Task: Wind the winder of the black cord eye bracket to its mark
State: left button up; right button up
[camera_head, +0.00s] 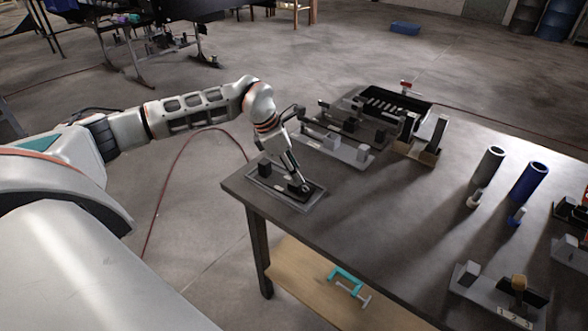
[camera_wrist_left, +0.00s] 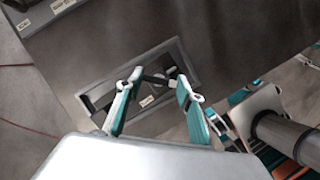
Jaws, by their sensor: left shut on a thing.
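The black cord eye bracket (camera_head: 265,169) is on a grey-rimmed plate at the near left corner of the table. The plate (camera_wrist_left: 115,88) also shows in the left wrist view, with a small pale label on it. My left gripper (camera_head: 300,186) reaches down over the right part of this plate. In the left wrist view its two teal-backed fingers (camera_wrist_left: 159,80) stand apart with the dark winder (camera_wrist_left: 155,79) between them, and it is shut on the winder. The mark cannot be made out. My right gripper is out of view.
On the table (camera_head: 380,210), a grey plate with blocks (camera_head: 333,150) lies just behind my gripper. A black compartment tray (camera_head: 395,103) is at the back. A grey tube (camera_head: 489,166) and a blue tube (camera_head: 530,181) stand to the right. The table's middle is clear.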

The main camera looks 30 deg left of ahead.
pick_arm(q)
jog(key=n, duration=0.2)
jog(key=n+t+y, duration=0.1)
jog(key=n, duration=0.1)
jog(key=shift+s+d+n+b, duration=0.1)
jog(key=shift+d+n+b, duration=0.05)
jog(key=shift+n+b, duration=0.2)
jog(key=n+y+b, duration=0.1)
jog(key=n+y, duration=0.1)
jog(key=n, duration=0.2)
jog(key=shift+d, duration=0.1)
jog(key=shift+n, duration=0.25)
jog(key=o, duration=1.1)
jog(key=v, duration=1.2)
